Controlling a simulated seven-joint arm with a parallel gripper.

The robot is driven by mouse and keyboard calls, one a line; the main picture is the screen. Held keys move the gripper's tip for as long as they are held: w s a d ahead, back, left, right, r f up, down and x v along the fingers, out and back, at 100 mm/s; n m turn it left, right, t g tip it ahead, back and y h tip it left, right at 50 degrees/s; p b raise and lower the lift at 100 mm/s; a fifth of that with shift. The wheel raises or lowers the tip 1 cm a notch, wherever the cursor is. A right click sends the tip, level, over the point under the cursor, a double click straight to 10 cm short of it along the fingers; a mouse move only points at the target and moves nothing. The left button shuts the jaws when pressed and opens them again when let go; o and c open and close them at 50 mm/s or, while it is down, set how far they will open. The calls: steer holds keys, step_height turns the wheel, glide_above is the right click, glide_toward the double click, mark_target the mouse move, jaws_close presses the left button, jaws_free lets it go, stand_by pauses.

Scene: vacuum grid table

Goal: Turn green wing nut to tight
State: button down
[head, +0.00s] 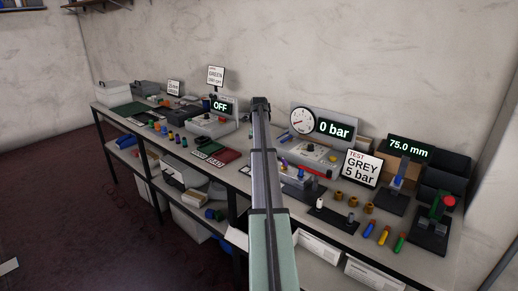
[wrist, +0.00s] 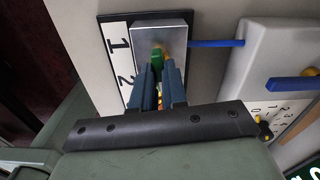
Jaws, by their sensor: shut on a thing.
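The green wing nut (wrist: 156,58) shows in the wrist view, at the near face of a grey metal block (wrist: 178,27). My gripper (wrist: 162,68) has its blue fingers shut on the wing nut, and they hide part of it. A small yellow part shows beside the green, and more yellow shows between the fingers. The exact angle of the nut is hard to read. In the head view my own arm covers the wing nut and the fingers.
A label strip (wrist: 118,50) marked 1 and 2 lies left of the block. A blue rod (wrist: 216,43) runs from the block towards a pale housing (wrist: 275,45). In the head view, a gauge unit (head: 334,127) reads 0 bar, and a sign (head: 362,168) reads TEST GREY 5 bar.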

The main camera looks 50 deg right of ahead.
steer(key=shift+m, duration=0.7)
steer(key=c, duration=1.2)
jaws_free()
steer(key=shift+o, duration=0.2)
step_height(320, 180, up, 14)
steer(key=shift+f, duration=0.15)
